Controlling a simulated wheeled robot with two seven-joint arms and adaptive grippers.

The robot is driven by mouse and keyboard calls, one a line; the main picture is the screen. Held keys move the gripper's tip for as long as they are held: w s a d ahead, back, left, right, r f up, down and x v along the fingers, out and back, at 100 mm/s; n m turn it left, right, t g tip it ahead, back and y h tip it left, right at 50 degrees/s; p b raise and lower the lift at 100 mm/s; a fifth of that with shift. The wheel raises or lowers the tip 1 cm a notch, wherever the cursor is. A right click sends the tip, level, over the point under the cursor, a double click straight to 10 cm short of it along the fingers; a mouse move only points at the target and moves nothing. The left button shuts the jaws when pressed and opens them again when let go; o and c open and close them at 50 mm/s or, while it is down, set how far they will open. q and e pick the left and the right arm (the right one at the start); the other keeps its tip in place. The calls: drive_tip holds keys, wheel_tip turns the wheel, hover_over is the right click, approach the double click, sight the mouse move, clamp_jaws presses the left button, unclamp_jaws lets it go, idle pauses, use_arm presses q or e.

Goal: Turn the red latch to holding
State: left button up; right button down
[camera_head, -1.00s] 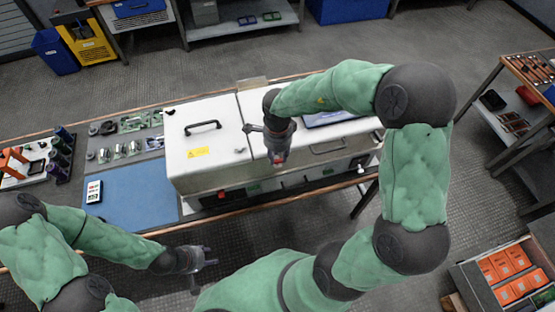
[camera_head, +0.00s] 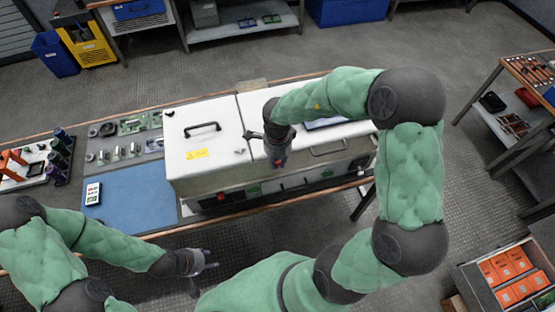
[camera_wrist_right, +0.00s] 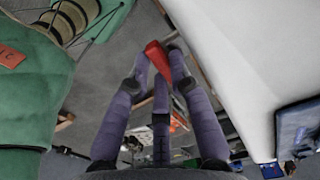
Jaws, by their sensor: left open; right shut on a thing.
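The red latch (camera_wrist_right: 155,57) shows in the right wrist view as a red bar between the fingertips, by the edge of a white surface. My right gripper (camera_wrist_right: 160,62) is shut on it. In the head view my right gripper (camera_head: 278,162) is at the front of the white cabinet (camera_head: 207,160), right of its middle, with a small bit of red at its tip. The latch is mostly hidden there, and its exact angle cannot be told. My left gripper (camera_head: 208,265) is open and empty, in front of the bench's front edge and away from the cabinet.
The cabinet has a black handle (camera_head: 203,128) on its left lid and a red switch (camera_head: 221,197) on its front. A blue mat (camera_head: 130,195) and small parts lie to its left. A rack of capacitors (camera_head: 62,150) stands farther left. The floor in front is open.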

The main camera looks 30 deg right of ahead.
drive_tip(key=shift+r+m+p, duration=0.2)
drive_tip(key=shift+m+p, duration=1.3)
drive_tip(key=shift+p, duration=4.8)
drive_tip(key=m+p, duration=0.1)
drive_tip(key=p, duration=0.1)
drive_tip(key=shift+f+m+p, duration=0.1)
drive_tip(key=shift+m+p, duration=0.2)
drive_tip(key=m+p, duration=0.2)
drive_tip(key=shift+a+m, duration=0.1)
drive_tip(key=shift+m, duration=0.2)
drive_tip(key=m+p, duration=0.1)
drive_tip(key=m, duration=0.1)
drive_tip(key=shift+w+m, duration=0.1)
drive_tip(key=shift+m, duration=0.3)
drive_tip(key=m+p, duration=0.1)
drive_tip(key=m, duration=0.2)
drive_tip(key=shift+w+f+m, duration=0.1)
drive_tip(key=shift+m, duration=1.8)
